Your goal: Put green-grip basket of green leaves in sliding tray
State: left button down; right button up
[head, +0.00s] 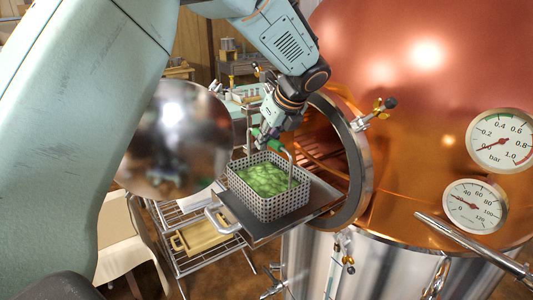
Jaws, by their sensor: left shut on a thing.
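The perforated metal basket (269,207) is full of green leaves (265,180). It is upright over the sliding tray (245,228), which sticks out of the round opening of the copper vessel. I cannot tell whether the basket's bottom touches the tray. My left gripper (262,138) is above the basket, shut on its green grip (271,147), which is partly hidden by the fingers. The right gripper does not show.
The copper vessel (430,110) fills the right, with its round door rim (363,165) and two gauges. A shiny round metal door (172,140) hangs at left. A wire rack cart (190,262) stands below the tray. A white chair (125,240) is at lower left.

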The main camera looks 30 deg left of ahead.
aim_at(266, 179)
pick_arm(q)
jog(key=f, duration=0.3)
jog(key=shift+w+a+f, duration=0.1)
jog(key=shift+a+f, duration=0.15)
jog(key=shift+d, duration=0.15)
jog(key=shift+f, duration=0.15)
jog(key=c, duration=1.3)
grip_release()
jog(key=shift+f, duration=0.1)
jog(key=shift+o, duration=0.4)
jog(key=shift+r, duration=0.2)
jog(key=v, duration=1.2)
jog(key=shift+a, duration=0.2)
jog(key=shift+d, duration=0.1)
